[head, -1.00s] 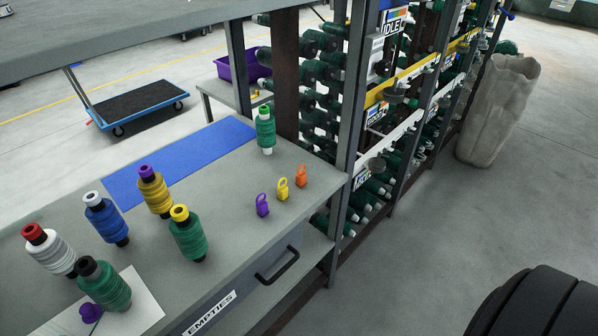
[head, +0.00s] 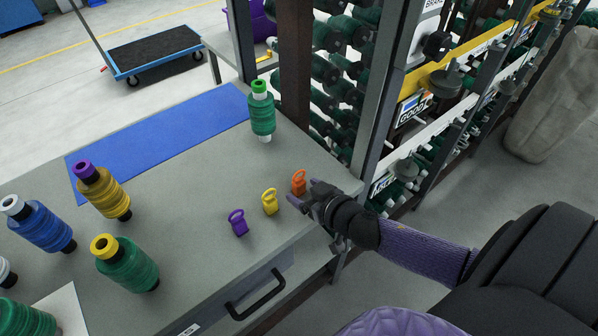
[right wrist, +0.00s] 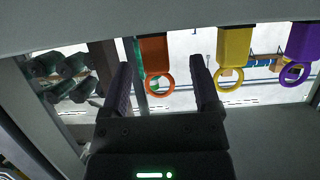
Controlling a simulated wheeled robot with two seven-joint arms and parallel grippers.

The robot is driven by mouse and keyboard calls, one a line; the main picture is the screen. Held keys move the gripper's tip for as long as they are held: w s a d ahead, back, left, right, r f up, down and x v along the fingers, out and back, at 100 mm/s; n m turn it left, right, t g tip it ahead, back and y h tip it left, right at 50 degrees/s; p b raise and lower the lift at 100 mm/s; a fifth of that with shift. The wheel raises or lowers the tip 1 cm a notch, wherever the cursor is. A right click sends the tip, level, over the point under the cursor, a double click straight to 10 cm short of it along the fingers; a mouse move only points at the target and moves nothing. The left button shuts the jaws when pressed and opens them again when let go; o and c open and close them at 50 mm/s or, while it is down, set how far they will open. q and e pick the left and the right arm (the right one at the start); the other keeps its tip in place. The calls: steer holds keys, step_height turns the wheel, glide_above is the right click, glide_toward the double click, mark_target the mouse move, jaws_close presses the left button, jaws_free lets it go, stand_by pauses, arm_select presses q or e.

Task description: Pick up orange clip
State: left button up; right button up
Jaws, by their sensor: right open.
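The orange clip (head: 298,182) stands on the grey table top near its right end, rightmost of three clips in a row. My right gripper (head: 304,198) is at its near right side, with the fingers close to the clip. In the right wrist view the orange clip (right wrist: 155,62) hangs upside down in the picture, between the two open fingers (right wrist: 160,80), nearer the left one. I cannot tell whether a finger touches it. The yellow clip (head: 269,201) and the purple clip (head: 238,222) stand to its left. My left gripper is not in view.
A green bobbin (head: 262,110) stands behind the clips by the blue mat (head: 160,142). Several bobbins stand at the left, including a green one with a yellow top (head: 125,263). A steel post (head: 385,100) and the bobbin rack rise just right of the table.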

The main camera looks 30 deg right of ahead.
mark_target(302, 185)
steer(key=x, duration=0.3)
steer(key=b+x, duration=0.1)
steer(key=x, duration=0.1)
steer(key=shift+w+d+r, duration=0.15)
steer(key=shift+d+r, duration=0.05)
steer(key=shift+r, duration=0.15)
jaws_close()
